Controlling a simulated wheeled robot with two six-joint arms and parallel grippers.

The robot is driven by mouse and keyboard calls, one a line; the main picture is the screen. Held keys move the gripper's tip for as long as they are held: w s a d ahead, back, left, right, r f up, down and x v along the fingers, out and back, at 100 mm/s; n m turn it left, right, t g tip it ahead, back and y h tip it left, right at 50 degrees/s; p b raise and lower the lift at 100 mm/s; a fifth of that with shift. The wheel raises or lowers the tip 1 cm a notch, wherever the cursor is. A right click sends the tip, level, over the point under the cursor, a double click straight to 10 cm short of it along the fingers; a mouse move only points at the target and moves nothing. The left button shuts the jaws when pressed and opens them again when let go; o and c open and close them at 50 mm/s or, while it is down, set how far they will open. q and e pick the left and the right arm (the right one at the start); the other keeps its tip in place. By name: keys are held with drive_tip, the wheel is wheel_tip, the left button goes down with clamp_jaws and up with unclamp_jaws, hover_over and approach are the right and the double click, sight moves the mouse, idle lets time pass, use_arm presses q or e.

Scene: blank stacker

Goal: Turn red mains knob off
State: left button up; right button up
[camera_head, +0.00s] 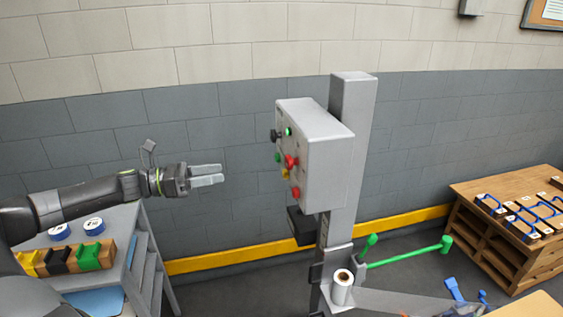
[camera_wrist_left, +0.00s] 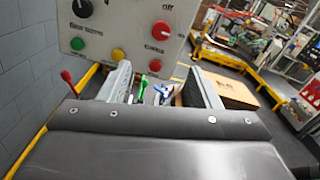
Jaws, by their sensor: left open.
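The grey control box (camera_head: 322,150) is mounted on a grey post. Its face carries a large red knob (camera_head: 291,161), likely the mains knob, which also shows in the left wrist view (camera_wrist_left: 161,30). A smaller red button (camera_head: 296,192) sits lower on the same face and shows in the wrist view too (camera_wrist_left: 155,65). My left gripper (camera_head: 222,174) is open and empty, left of the box face and apart from it. In the wrist view its fingers (camera_wrist_left: 160,82) appear below the panel controls. The knob's exact turn position is unclear. My right gripper is not in view.
A green handle (camera_head: 410,256) and a white roll (camera_head: 342,287) are low by the post. A wooden bench (camera_head: 500,255) stands right; a grey table is under my left arm.

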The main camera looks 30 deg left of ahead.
use_arm(q)
drive_tip(key=b, duration=0.1)
approach(286, 162)
drive_tip(key=p+x, duration=0.2)
drive_tip(key=x, duration=0.5)
drive_tip(key=shift+d+r+p, duration=0.1)
drive_tip(key=shift+r+p, duration=0.05)
drive_tip(key=shift+p, duration=0.15)
drive_tip(key=shift+x, duration=0.85)
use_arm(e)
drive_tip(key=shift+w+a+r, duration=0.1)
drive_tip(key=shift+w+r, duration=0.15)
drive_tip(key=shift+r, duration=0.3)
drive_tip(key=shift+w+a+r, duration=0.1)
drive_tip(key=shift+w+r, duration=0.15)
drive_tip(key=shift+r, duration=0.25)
use_arm(q)
drive_tip(key=c, duration=1)
